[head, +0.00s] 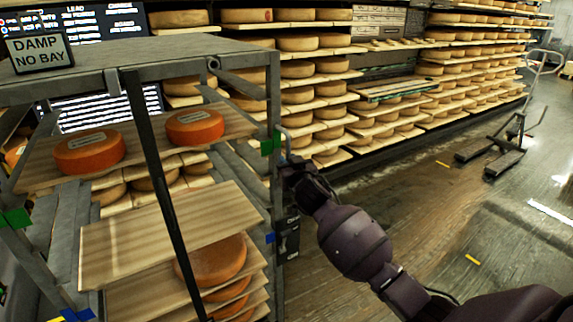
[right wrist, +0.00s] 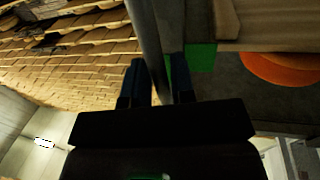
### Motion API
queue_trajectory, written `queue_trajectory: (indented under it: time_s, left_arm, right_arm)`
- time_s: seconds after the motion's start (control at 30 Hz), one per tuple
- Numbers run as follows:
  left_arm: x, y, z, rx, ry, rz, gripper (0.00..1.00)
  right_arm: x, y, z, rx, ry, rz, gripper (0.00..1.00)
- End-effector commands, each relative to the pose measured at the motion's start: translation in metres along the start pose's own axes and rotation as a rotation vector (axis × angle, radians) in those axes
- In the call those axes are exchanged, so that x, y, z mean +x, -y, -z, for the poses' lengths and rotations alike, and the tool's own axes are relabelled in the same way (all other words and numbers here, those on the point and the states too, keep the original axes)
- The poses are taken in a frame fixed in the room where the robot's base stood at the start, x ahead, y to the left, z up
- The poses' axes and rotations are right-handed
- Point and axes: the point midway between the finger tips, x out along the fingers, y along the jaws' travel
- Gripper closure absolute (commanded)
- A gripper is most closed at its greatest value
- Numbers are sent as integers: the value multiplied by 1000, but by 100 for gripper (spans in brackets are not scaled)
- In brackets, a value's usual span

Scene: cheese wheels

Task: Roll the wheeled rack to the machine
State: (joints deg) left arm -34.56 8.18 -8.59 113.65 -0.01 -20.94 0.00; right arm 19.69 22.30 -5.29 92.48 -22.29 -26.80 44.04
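The wheeled rack (head: 95,78) is a grey metal frame filling the left of the head view. It carries wooden boards (head: 165,230) with orange cheese wheels (head: 195,127) on them. Its wheels are out of view. My right gripper (head: 290,165) is at the rack's right upright, by a thin upright handle (head: 284,137). In the right wrist view, the grey bar of the handle (right wrist: 150,45) runs between the two dark fingers (right wrist: 158,85), which look closed on it. My left gripper is not in view. I cannot make out the machine.
A sign (head: 39,53) reading "DAMP NO BAY" stands on top of the rack. Long shelves of cheese wheels (head: 300,95) line the back wall. A pallet-jack-like cart (head: 505,150) stands at the right. The wooden floor (head: 420,220) between is clear.

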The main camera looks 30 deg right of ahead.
Motion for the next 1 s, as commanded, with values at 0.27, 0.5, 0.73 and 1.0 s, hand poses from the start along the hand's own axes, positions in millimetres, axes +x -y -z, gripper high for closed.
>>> queue_trajectory:
  time_s: [0.27,0.5,0.73,1.0]
  left_arm:
    - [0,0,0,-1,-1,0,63]
    - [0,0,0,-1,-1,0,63]
    - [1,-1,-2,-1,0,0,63]
    - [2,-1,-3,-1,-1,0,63]
  right_arm:
    - [-1,3,-1,2,1,5,61]
    - [-9,3,-2,3,2,6,61]
    - [-43,3,-3,4,2,6,61]
    - [-87,2,-2,3,1,5,61]
